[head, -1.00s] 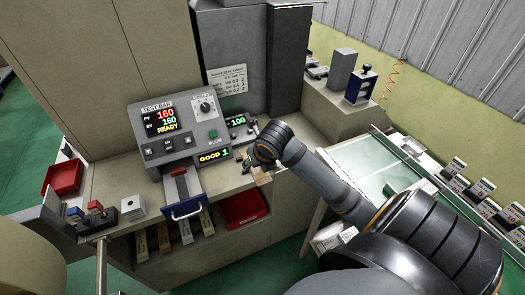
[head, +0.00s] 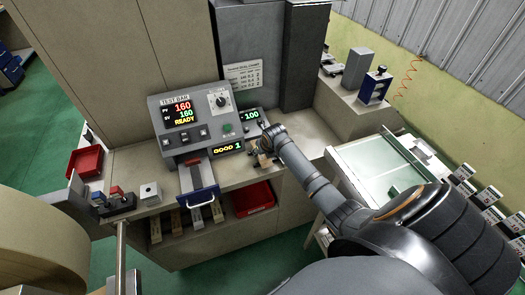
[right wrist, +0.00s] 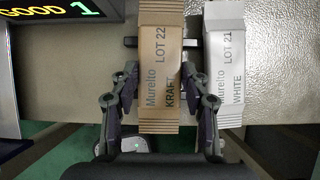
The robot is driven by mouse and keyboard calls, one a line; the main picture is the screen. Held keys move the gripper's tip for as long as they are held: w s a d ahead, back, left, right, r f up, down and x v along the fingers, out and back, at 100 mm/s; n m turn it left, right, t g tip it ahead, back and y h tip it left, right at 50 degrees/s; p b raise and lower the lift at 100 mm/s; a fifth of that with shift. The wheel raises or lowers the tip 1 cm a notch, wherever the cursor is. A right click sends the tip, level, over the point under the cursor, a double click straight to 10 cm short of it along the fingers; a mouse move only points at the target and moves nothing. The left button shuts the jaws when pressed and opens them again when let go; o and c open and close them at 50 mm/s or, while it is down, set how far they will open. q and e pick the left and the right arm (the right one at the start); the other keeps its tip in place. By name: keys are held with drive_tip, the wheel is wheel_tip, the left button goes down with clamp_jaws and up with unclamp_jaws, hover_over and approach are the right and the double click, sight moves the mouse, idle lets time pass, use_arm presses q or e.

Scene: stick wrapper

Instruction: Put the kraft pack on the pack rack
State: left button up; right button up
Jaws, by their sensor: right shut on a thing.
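The kraft pack (right wrist: 160,60) is a narrow brown pack printed "Murelto LOT 22 KRAFT", lying lengthwise in the right wrist view. My right gripper (right wrist: 165,100) has a finger on each side of it and is shut on it. A white pack (right wrist: 226,70), printed "LOT 21 WHITE", lies close on its right. In the head view my right gripper (head: 264,152) is at the bench, right of the test machine, and its arm hides part of the packs. I cannot make out which part is the pack rack. My left gripper is not in view.
The test machine (head: 168,125) reads 160, READY and GOOD 1; a blue-handled drawer (head: 198,196) juts from its front. A red tray (head: 252,198) sits below the bench, another (head: 86,160) at left. A pale green-topped table (head: 385,170) stands at right.

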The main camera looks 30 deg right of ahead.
drive_tip(key=shift+f, duration=0.4)
drive_tip(key=shift+f, duration=0.15)
drive_tip(key=o, duration=0.9)
drive_tip(key=shift+r, duration=0.3)
drive_tip(key=b+v, duration=0.1)
drive_tip(key=v, duration=1)
drive_tip(key=shift+s+r, duration=0.2)
drive_tip(key=shift+r, duration=0.15)
